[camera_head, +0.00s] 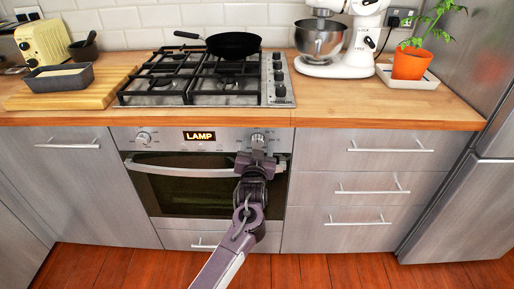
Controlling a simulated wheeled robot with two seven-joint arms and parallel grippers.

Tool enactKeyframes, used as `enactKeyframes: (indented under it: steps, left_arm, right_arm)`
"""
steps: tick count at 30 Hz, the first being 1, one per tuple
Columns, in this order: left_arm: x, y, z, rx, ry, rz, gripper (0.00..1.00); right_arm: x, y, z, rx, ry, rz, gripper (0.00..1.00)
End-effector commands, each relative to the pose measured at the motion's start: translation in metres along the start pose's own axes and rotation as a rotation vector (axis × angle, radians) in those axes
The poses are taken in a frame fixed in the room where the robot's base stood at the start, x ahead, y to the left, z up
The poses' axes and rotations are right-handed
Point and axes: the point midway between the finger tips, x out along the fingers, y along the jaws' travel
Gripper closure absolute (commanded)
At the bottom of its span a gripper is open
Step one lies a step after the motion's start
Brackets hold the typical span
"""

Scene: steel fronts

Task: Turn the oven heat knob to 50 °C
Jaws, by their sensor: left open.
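The oven (215,203) is set under the counter, with a dark glass door and a bar handle (180,171). One round knob (143,138) is left of the display. Another knob (257,138), with small marks around it, is at the panel's right; its setting is too small to read. My left gripper (257,150) is open, right in front of this right knob and overlapping its lower part. I cannot tell whether the fingers touch it. My left arm hides part of the oven door. My right gripper is out of view.
Above the oven is a gas hob (200,85) with a black pan (233,44). A stand mixer (338,45) and an orange plant pot (410,62) stand right on the counter (390,102). Drawers (365,190) flank the oven at right. The wooden floor (350,272) in front is clear.

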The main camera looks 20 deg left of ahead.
Motion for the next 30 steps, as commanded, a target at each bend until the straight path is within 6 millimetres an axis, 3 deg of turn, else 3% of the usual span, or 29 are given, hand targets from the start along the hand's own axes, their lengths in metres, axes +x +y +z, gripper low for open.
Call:
enactKeyframes:
  steps: [9,20,28,30]
  left_arm:
    - [0.004,0.0,0.001,0.0,-0.001,0.0,0.41]
    - [0.004,0.0,0.001,0.001,-0.001,0.001,0.85]
    - [0.004,0.0,-0.001,0.032,-0.003,0.001,0.85]
    - [0.004,0.0,-0.001,0.058,-0.005,0.002,0.85]
  right_arm:
    - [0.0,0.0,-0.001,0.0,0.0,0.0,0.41]
    - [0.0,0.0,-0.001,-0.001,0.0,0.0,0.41]
    - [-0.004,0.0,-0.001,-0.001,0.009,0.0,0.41]
    - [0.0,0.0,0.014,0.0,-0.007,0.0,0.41]
